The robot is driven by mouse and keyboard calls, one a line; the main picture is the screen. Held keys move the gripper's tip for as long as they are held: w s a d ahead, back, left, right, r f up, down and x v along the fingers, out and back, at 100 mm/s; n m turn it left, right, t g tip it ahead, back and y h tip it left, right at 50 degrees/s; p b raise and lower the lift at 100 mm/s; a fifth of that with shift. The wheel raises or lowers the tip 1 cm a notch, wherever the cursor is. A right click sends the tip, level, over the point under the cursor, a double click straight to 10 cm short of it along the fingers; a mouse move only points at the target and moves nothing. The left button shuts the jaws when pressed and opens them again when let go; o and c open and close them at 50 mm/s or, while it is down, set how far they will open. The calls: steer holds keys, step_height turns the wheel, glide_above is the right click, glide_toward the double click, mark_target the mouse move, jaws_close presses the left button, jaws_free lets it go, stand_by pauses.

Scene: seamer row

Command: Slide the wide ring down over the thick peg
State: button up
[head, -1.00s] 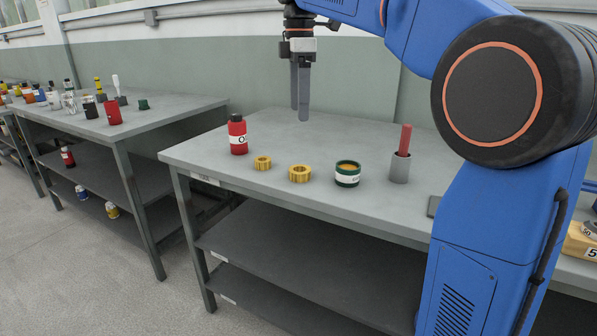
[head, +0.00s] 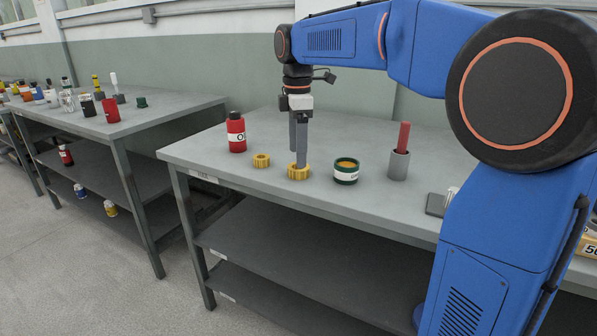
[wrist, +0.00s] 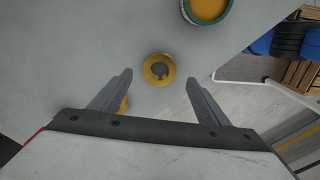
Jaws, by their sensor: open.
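Two yellow toothed rings lie flat on the grey bench; the larger, apparently the wide ring (head: 299,173), is right of the smaller ring (head: 261,160). My gripper (head: 298,158) points down over the larger ring, fingers apart and empty. In the wrist view the larger ring (wrist: 159,69) shows between the fingertips, seemingly just beyond them; the smaller ring (wrist: 124,104) is partly hidden by a finger. A red rod (head: 403,137) stands in a grey cup (head: 399,165). A pale ribbed upright (head: 451,196) on a dark plate (head: 435,206) is partly hidden by my arm; I cannot tell which is the thick peg.
A green tin (head: 346,172) with yellow contents stands right of the larger ring, close to my gripper. A red bottle (head: 236,132) stands at the back left of the bench. A second bench (head: 170,110) with several bottles is further left. The front bench edge is clear.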

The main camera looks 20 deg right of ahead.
steer(key=shift+w+d+f, duration=0.1)
steer(key=shift+f, duration=2.15)
steer(key=c, duration=1.3)
steer(key=shift+o, duration=0.2)
